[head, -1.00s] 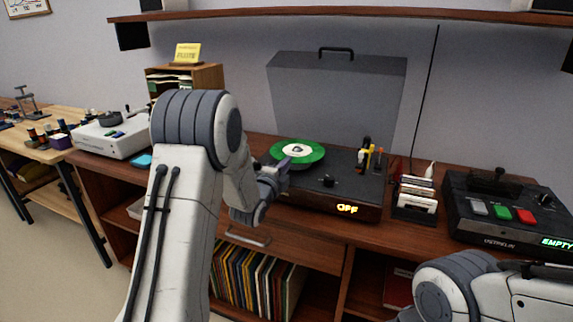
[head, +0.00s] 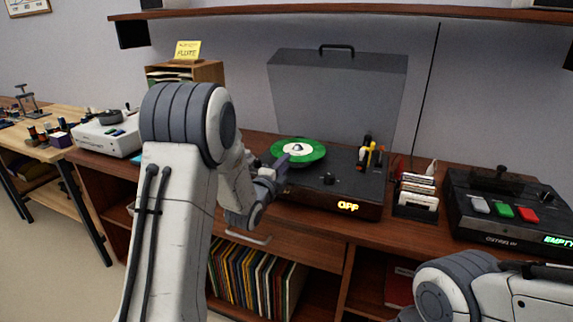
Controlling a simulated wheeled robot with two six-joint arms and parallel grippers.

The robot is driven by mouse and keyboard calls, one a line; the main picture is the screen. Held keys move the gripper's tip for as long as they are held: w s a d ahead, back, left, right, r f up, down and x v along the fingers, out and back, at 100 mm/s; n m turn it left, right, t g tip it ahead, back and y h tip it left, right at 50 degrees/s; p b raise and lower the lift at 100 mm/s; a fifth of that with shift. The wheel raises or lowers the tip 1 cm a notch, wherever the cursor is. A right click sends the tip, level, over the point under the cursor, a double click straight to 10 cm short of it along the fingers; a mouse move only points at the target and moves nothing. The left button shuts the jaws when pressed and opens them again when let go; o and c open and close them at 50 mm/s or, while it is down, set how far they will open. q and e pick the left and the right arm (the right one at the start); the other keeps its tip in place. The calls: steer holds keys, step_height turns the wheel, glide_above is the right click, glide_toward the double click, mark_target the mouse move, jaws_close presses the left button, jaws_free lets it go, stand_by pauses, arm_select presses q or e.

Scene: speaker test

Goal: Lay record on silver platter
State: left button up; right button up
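A green record (head: 312,157) with a white label lies flat, or nearly flat, over the left part of the dark turntable (head: 335,197). A small knob or spindle shows at the label's middle. The silver platter cannot be made out, and the record covers that spot. My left gripper (head: 279,171) is at the record's front left edge, with its fingers pointing toward it. Whether the fingers touch or grip the rim cannot be told. My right arm shows at the bottom right, but its gripper is out of view.
The turntable's grey lid (head: 335,95) stands open behind. A yellow tonearm part (head: 371,155) rises right of the record. A cartridge rack (head: 416,197) and a button deck (head: 505,212) stand to the right. Record sleeves (head: 255,278) fill the shelf below.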

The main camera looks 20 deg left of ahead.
arm_select(q)
steer(key=s+b, duration=0.1)
steer(key=s, duration=0.4)
steer(key=shift+a+b, duration=0.1)
steer(key=shift+b, duration=0.2)
stand_by(0.4)
